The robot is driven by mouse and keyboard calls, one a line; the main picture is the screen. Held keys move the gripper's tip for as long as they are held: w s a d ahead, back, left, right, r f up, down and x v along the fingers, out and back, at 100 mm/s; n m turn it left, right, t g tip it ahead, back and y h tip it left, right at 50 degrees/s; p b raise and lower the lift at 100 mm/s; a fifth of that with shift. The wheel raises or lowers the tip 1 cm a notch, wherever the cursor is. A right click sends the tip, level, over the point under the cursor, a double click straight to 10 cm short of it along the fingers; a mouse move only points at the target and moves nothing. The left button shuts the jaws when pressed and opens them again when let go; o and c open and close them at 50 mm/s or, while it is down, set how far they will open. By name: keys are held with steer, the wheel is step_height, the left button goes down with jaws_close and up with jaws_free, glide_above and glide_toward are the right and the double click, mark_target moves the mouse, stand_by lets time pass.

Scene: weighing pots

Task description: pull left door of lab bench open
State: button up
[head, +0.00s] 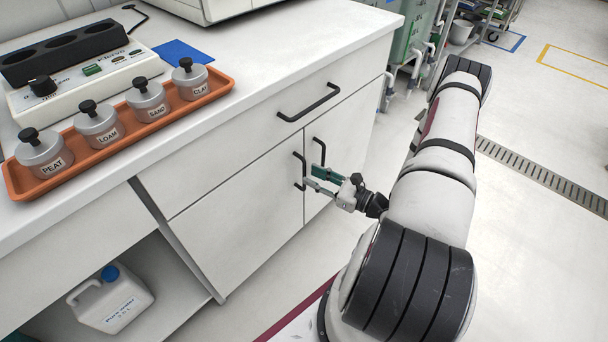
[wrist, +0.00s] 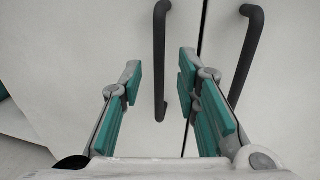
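The lab bench's left door (head: 240,215) is white and closed, with a black vertical bar handle (head: 299,171) near its right edge. In the wrist view the left door's handle (wrist: 160,60) stands between and beyond my open fingers. My gripper (head: 314,178) is at the handle in the head view, its fingers apart; the wrist view shows the teal pads of my gripper (wrist: 158,85) on either side of the handle, with a gap to each. I cannot tell how far the handle reaches between the pads. The right door (head: 345,137) is also closed, with its own handle (wrist: 246,50).
A drawer with a black handle (head: 309,103) is above the doors. On the worktop (head: 285,45) are an orange tray (head: 115,152) of labelled pots and a white instrument (head: 85,85). A jug (head: 112,298) stands on the open shelf at left. Floor (head: 275,268) before the left door looks clear.

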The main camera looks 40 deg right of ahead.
mark_target(304, 188)
steer(key=shift+b+x, duration=0.35)
steer(key=shift+x, duration=1.65)
steer(key=shift+c, duration=0.4)
jaws_close()
